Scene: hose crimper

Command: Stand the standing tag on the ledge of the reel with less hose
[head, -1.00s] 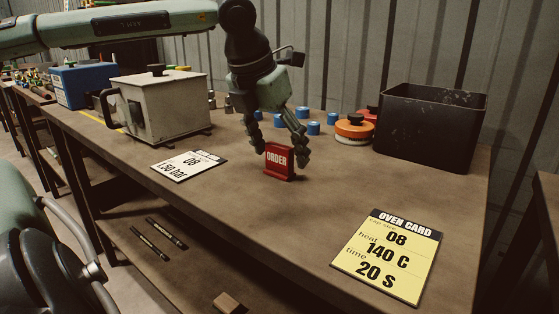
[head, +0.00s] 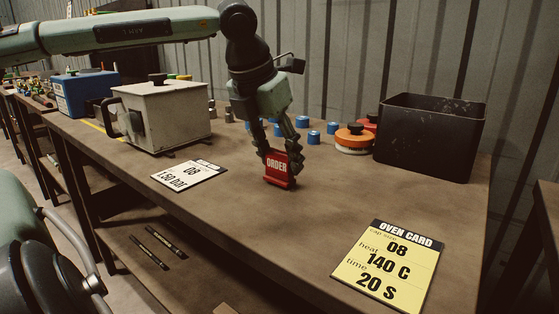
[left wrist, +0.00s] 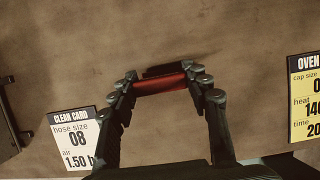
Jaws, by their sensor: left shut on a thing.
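The standing tag (head: 276,168) is a small red upright tag lettered ORDER, on the near-middle part of the bench. My left gripper (head: 279,158) has come down over it and is shut on it, one finger at each side edge. In the left wrist view the tag (left wrist: 160,84) shows from above as a red bar between the fingertips of my left gripper (left wrist: 163,90). I cannot tell whether its base still touches the bench. The reels and their ledges are not in view. My right gripper is not in view.
A yellow oven card (head: 388,265) lies at the bench's right front, a white card (head: 188,175) left of the tag. A grey box machine (head: 160,114), blue caps (head: 314,137), an orange disc (head: 353,140) and a black bin (head: 430,136) stand behind. Bare bench surrounds the tag.

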